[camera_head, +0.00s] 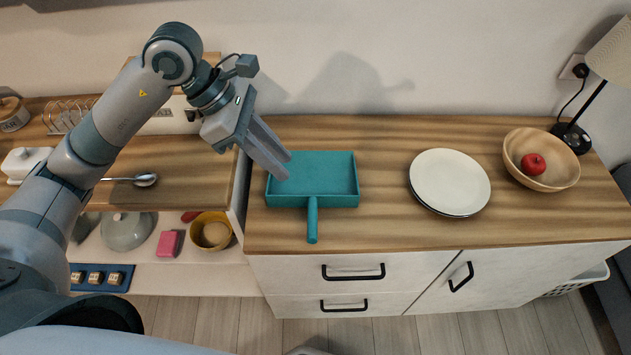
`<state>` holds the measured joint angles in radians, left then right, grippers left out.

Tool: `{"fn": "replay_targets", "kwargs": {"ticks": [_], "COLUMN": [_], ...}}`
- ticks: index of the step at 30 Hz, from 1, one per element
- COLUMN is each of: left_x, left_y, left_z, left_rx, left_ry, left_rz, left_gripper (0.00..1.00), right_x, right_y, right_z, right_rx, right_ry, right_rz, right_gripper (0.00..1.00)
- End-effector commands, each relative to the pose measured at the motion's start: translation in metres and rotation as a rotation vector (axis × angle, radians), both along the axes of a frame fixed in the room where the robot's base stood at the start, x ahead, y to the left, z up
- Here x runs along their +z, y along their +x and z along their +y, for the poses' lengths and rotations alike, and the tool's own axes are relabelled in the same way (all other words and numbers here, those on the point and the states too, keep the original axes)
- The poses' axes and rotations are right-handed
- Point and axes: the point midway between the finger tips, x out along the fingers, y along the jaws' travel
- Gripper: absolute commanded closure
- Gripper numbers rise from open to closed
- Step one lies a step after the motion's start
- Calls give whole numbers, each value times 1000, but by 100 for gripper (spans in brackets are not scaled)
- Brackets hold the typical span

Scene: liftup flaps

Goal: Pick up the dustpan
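A teal dustpan (326,180) lies flat on the wooden counter, left of the plates. Its short handle (312,219) points toward the counter's front edge. My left gripper (284,167) comes in from the upper left and is above the pan's left back corner. Its two grey fingers lie close together in this view, and the gap between them cannot be judged. The handle is clear of the fingers. My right gripper is not in view.
A stack of white plates (450,182) stands right of the dustpan. A wooden bowl (561,172) with a red apple (533,163) and a lamp (572,136) are farther right. Drawers with black handles (353,272) are below. The counter around the dustpan's handle is clear.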

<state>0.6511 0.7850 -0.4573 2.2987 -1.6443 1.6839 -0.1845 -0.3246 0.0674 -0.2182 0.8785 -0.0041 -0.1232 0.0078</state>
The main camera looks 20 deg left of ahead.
Motion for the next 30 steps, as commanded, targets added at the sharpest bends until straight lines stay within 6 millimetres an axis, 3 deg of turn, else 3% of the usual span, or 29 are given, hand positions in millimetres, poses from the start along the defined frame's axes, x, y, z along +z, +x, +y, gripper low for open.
{"fn": "replay_targets", "kwargs": {"ticks": [3,8,20,26,30], "left_x": [-1,-2,-5,-23,-44], "left_y": [9,13,13,13,15], "left_z": [28,43,41,33,24], "left_rx": [19,30,30,29,30], "left_ry": [117,175,174,173,172], "left_rz": [-24,-33,-30,-25,-24], "left_gripper": [75,75,75,75,75], "right_x": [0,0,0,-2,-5], "right_y": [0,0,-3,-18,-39], "right_z": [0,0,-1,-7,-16], "right_rx": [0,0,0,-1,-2], "right_ry": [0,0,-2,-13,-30], "right_rz": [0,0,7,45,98], "right_gripper": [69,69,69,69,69]}}
